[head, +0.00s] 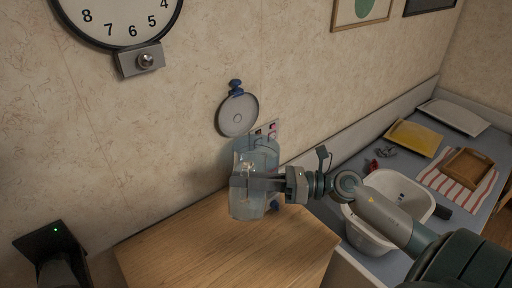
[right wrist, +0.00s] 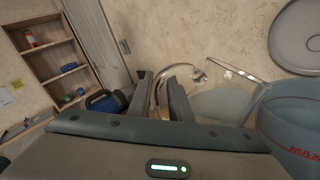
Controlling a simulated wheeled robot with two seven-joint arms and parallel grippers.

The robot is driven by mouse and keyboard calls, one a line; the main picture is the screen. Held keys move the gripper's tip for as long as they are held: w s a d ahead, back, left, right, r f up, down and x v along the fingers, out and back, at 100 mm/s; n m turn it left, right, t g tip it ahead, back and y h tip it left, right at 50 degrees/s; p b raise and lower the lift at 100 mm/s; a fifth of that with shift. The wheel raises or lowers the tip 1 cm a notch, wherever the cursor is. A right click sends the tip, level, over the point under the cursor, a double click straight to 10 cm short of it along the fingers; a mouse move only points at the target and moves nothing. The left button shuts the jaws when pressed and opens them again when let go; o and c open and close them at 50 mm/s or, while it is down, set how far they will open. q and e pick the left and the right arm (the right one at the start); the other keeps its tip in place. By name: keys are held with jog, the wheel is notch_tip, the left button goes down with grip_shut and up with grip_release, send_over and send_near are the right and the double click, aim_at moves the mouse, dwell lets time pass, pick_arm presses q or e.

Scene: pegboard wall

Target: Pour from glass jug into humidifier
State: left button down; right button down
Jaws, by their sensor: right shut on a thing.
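A clear glass jug (head: 247,206) shows in the head view near the table's far edge, roughly upright. My right gripper (head: 258,184) is shut on its handle. In the right wrist view the jug (right wrist: 228,98) is right of the fingers (right wrist: 170,92), with pale liquid inside. The humidifier (head: 268,145), with a bluish see-through tank, stands against the wall, partly hidden behind the jug. Its tank (right wrist: 300,122), with red "MAX" lettering, shows in the right wrist view beside the jug. My left gripper (head: 52,245) is partly in view at lower left; its fingers cannot be made out.
The wooden table (head: 185,245) is bare at front left. A round grey lid (head: 238,115) hangs on a blue wall hook above the humidifier. To the right, a lower surface holds a white basin (head: 400,188), a yellow tray (head: 413,138) and a wooden tray (head: 467,168).

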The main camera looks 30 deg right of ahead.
aim_at(246, 163)
jog(key=shift+w+d+r, duration=0.1)
jog(key=shift+w+r, duration=0.05)
jog(key=shift+r, duration=0.35)
jog(key=shift+w+p, duration=0.1)
jog(key=shift+p, duration=0.2)
jog(key=shift+w+d+r+m+p, duration=0.45)
jog(key=shift+w+d+r+m, duration=0.05)
jog(key=shift+w+d+m, duration=0.1)
jog(key=shift+r, duration=0.1)
dwell(0.6)
jog(key=shift+w+d+r+m+p, duration=0.25)
jog(key=shift+r+m+p, duration=0.15)
jog(key=shift+p, duration=0.3)
jog(key=shift+w+d+r+m+p, duration=0.3)
jog(key=shift+w+r+m+p, duration=0.1)
jog(key=shift+r+m+p, duration=0.35)
dwell(1.8)
